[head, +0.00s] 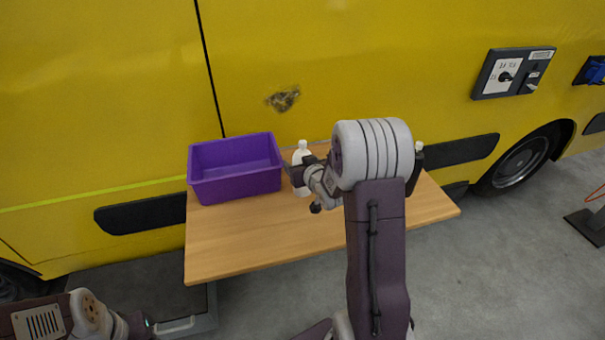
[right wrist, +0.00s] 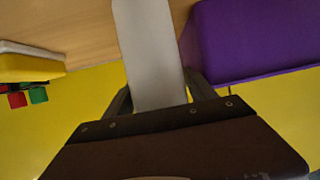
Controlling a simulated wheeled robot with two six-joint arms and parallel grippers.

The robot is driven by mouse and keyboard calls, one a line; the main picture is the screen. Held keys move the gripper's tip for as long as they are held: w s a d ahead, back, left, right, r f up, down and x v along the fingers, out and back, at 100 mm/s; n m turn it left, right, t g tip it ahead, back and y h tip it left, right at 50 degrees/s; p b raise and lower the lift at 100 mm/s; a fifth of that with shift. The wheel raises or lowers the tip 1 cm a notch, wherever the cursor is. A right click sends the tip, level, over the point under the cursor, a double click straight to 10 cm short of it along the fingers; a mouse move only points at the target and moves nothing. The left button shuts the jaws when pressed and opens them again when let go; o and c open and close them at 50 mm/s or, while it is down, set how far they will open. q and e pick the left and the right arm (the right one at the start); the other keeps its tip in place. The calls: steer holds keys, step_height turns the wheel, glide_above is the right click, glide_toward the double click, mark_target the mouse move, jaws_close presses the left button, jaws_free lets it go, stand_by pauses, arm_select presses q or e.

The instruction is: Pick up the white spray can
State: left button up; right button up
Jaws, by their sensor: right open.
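The white spray can (head: 301,153) stands upright on the wooden table, just right of the purple bin. My right gripper (head: 293,174) is at the can, and its wrist hides part of the can's lower right side. In the right wrist view the white can (right wrist: 150,55) lies between the two open fingers (right wrist: 160,95). I cannot tell whether either finger touches it. My left arm shows at the bottom left of the head view, with its dark end (head: 143,326) low beside the table; its finger state is unclear.
The purple bin (head: 235,187) stands close beside the can, also in the right wrist view (right wrist: 245,45). A dark bottle (head: 418,160) is partly hidden behind my right arm. The table's front (head: 250,237) is clear. A yellow vehicle (head: 400,60) stands behind.

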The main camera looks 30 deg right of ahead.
mark_target(307, 151)
steer(key=shift+w+f, duration=0.1)
steer(key=shift+w, duration=0.1)
steer(key=shift+s, duration=0.15)
steer(key=shift+c, duration=1)
jaws_close()
steer(key=r, duration=0.1)
steer(key=r+p, duration=0.1)
steer(key=r, duration=0.1)
steer(key=d+r, duration=0.1)
steer(key=r, duration=0.1)
steer(key=shift+s+d+r+p, duration=0.1)
steer(key=shift+s+r+p, duration=0.15)
steer(key=shift+p, duration=0.05)
steer(key=s+d+r+p, duration=0.3)
steer(key=s+d+r, duration=0.1)
steer(key=d, duration=0.5)
steer(key=shift+s+d+r+p, duration=0.15)
steer(key=shift+s+r+p, duration=0.25)
steer(key=shift+r, duration=0.5)
